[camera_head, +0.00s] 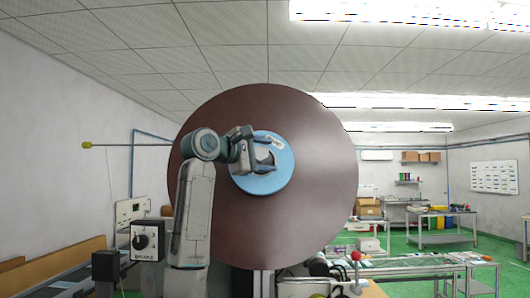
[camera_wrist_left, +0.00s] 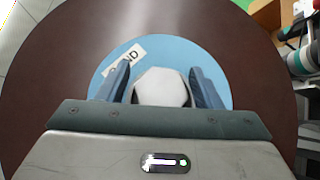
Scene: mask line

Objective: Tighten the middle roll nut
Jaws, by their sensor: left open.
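A large brown roll (camera_head: 315,205) with a light blue centre disc (camera_head: 283,177) fills the middle of the head view. In the left wrist view the roll (camera_wrist_left: 50,75) surrounds the blue disc (camera_wrist_left: 205,60), which bears a white label. A light grey hexagonal nut (camera_wrist_left: 162,88) sits on the disc between the two fingers of my left gripper (camera_wrist_left: 161,82). The fingers are open, one on each side of the nut, with small gaps showing. In the head view my left gripper (camera_head: 265,160) is in front of the disc and hides the nut. My right gripper cannot be made out.
A control box with a black knob (camera_head: 142,241) stands left of my left arm. A thin rod with a yellow tip (camera_head: 87,145) sticks out left of the roll. A red ball-topped lever (camera_head: 355,256) is below the roll at right. Workbenches (camera_head: 440,238) stand far back.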

